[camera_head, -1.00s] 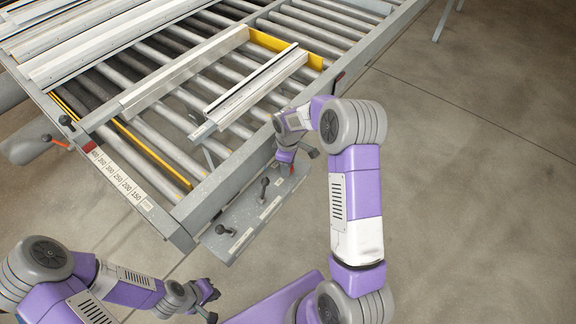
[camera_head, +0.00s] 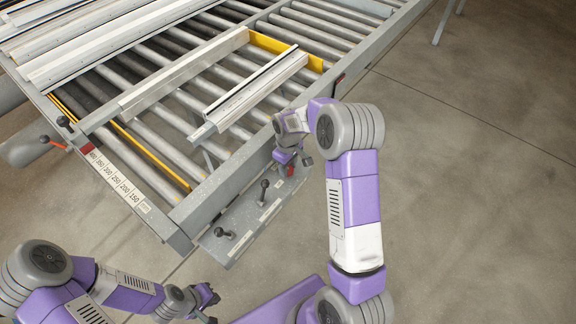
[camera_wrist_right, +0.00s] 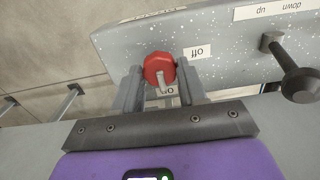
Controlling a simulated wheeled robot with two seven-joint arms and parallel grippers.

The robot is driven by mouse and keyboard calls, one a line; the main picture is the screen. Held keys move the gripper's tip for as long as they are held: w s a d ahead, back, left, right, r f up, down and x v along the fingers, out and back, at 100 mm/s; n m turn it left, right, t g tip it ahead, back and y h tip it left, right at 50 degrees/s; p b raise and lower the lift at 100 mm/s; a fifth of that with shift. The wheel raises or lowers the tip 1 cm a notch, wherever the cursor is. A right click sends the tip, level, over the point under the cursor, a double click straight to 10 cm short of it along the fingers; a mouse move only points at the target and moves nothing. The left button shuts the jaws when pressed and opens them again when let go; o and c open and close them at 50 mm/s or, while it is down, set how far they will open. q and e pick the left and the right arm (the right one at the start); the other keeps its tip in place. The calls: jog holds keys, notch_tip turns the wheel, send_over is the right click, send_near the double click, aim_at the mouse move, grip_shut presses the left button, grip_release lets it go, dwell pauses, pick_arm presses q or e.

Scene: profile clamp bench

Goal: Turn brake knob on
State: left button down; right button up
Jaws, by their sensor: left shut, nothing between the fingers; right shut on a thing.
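The red brake knob (camera_wrist_right: 159,68) sits on the speckled grey control panel (camera_wrist_right: 225,38), which also shows in the head view (camera_head: 232,213). My right gripper (camera_wrist_right: 158,84) has its fingers on both sides of the knob and is shut on it. A pale pointer mark on the knob faces the partly hidden "on" label (camera_wrist_right: 168,91). The "off" label (camera_wrist_right: 197,52) is beside the right finger. In the head view the knob (camera_head: 290,171) is a small red spot by my right gripper (camera_head: 293,160). My left gripper (camera_head: 210,302) is shut and empty, apart from the panel.
A dark lever with a round knob (camera_wrist_right: 298,82) stands on the panel near an "up/down" label (camera_wrist_right: 275,10). The roller bench (camera_head: 215,185) with metal profiles (camera_head: 250,90) lies beyond the panel. Floor on the right is clear.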

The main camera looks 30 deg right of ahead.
jog(key=o, duration=1.1)
jog(key=shift+c, duration=0.2)
notch_tip(320, 180, up, 8)
jog(key=shift+f, duration=0.2)
